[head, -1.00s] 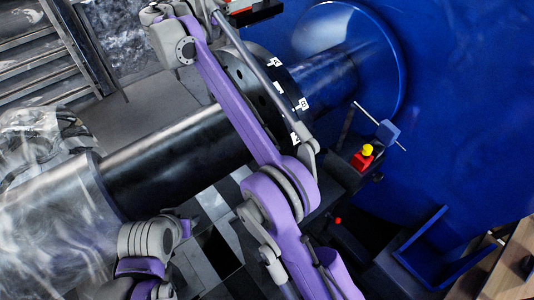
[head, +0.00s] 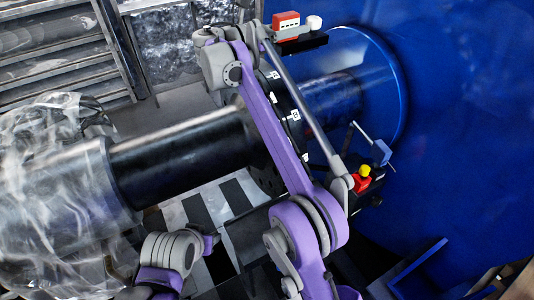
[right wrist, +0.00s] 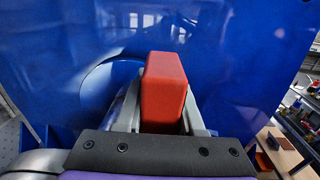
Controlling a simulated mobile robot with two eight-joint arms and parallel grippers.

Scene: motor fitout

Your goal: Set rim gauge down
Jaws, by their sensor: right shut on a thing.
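The rim gauge (head: 287,22), a red block with a white label, a white knob and a black bar, is at the top of the head view. It hangs above the dark flange on the shaft, near the blue housing. My right gripper (head: 258,30) is shut on it, at the end of the purple arm. In the right wrist view the red body (right wrist: 164,85) stands between the grey jaws of my right gripper (right wrist: 160,118). Its lower part is hidden behind the gripper. My left arm shows at the lower left of the head view, but its fingertips do not show.
The black shaft (head: 185,155) runs from a plastic-wrapped part (head: 60,190) to the blue housing (head: 460,110). A second red device with a yellow cap (head: 363,173) stands by the housing, beside a thin rod. In the right wrist view a cluttered bench (right wrist: 285,150) stands at right.

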